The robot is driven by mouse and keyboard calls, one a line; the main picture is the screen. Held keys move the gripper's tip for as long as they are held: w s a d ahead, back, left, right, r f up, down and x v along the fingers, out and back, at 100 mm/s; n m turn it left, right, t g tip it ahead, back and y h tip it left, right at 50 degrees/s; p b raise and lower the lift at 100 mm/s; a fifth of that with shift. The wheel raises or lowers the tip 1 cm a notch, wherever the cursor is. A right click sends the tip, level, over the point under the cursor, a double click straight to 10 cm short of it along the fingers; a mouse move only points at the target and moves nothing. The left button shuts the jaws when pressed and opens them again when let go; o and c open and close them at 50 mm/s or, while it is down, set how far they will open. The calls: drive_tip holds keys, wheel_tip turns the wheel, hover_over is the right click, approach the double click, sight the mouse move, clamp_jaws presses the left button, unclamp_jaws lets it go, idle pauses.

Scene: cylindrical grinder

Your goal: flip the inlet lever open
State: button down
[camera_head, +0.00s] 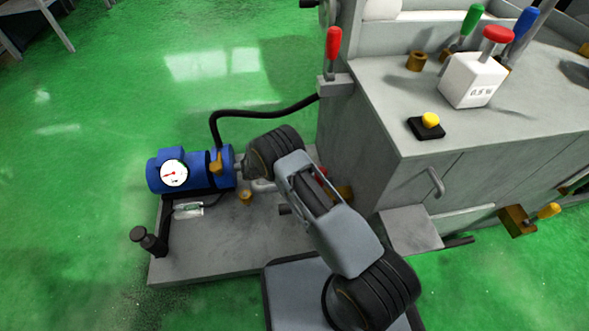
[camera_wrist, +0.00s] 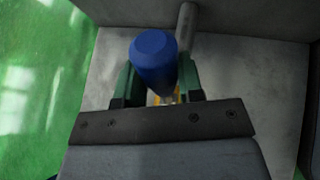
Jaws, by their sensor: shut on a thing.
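In the wrist view a blue lever handle (camera_wrist: 152,55) with a rounded end stands between the two green fingers of my gripper (camera_wrist: 157,85). The fingers are shut on it, one on each side. Some yellow, brass-like metal (camera_wrist: 155,99) shows just below the handle, and the rest of the lever is hidden by the fingers and the gripper's dark plate. I cannot tell from the wrist view whether the lever is open or closed. In the head view my arm hides the gripper and this handle.
A grey pipe (camera_wrist: 187,20) runs just behind the handle. In the head view a blue pump (camera_head: 195,177) with a gauge and black hose sits on a grey base plate (camera_head: 205,255), left of my arm. The grey machine cabinet (camera_head: 375,165) stands close on the right.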

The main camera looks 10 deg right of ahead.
drive_tip(key=a+h+b, duration=0.2)
drive_tip(key=a, duration=0.1)
drive_tip(key=shift+a+r+n+t, duration=0.1)
drive_tip(key=shift+r+n+t, duration=0.1)
drive_tip(key=shift+n+t, duration=0.15)
drive_tip(key=c, duration=1.1)
unclamp_jaws()
drive_tip(key=o, duration=0.3)
drive_tip(key=p+v, duration=0.3)
drive_tip(key=v, duration=1)
drive_tip(key=shift+a, duration=0.35)
